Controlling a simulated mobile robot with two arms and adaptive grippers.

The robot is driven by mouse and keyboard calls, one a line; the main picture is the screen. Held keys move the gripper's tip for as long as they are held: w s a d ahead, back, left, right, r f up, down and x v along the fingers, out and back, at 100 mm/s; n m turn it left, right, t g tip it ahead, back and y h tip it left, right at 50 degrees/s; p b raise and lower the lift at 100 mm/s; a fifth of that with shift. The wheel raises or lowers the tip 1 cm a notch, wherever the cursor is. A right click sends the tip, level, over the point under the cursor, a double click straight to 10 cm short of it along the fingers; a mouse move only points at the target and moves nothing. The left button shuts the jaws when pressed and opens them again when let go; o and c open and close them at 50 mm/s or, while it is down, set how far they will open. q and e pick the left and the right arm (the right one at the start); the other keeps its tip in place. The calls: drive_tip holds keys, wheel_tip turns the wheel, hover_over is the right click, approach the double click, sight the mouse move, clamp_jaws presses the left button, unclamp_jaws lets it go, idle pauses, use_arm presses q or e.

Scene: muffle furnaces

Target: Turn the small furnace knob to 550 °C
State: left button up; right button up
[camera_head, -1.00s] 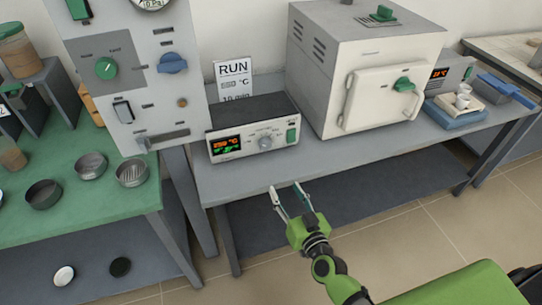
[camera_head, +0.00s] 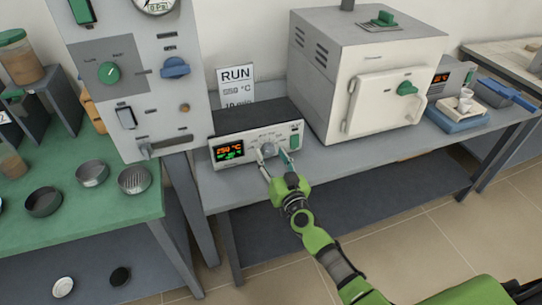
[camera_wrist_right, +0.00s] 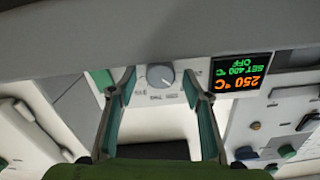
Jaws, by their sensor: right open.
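The round grey furnace knob (camera_head: 268,150) is on the front of the control box (camera_head: 225,137). It also shows in the right wrist view (camera_wrist_right: 160,76), where its pointer is too small to read surely. The box's display (camera_head: 229,152) is lit. In the right wrist view the display (camera_wrist_right: 240,75) appears upside down and reads 250 °C, SET 400 °C, OFF. My right gripper (camera_head: 271,160) is open in front of the panel. Its fingertips lie on either side of the knob in the picture; contact is not visible. My left gripper is not in view.
A sign (camera_head: 236,88) behind the box reads RUN, 550 °C, 10 min. A white furnace (camera_head: 330,85) stands to the right on the grey bench. A tall panel (camera_head: 125,75) stands at left. A green rocker switch (camera_head: 295,141) is close to the right finger.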

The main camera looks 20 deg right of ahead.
drive_tip(key=shift+w, duration=0.5)
drive_tip(key=c, duration=1.1)
drive_tip(key=shift+m, duration=2.9)
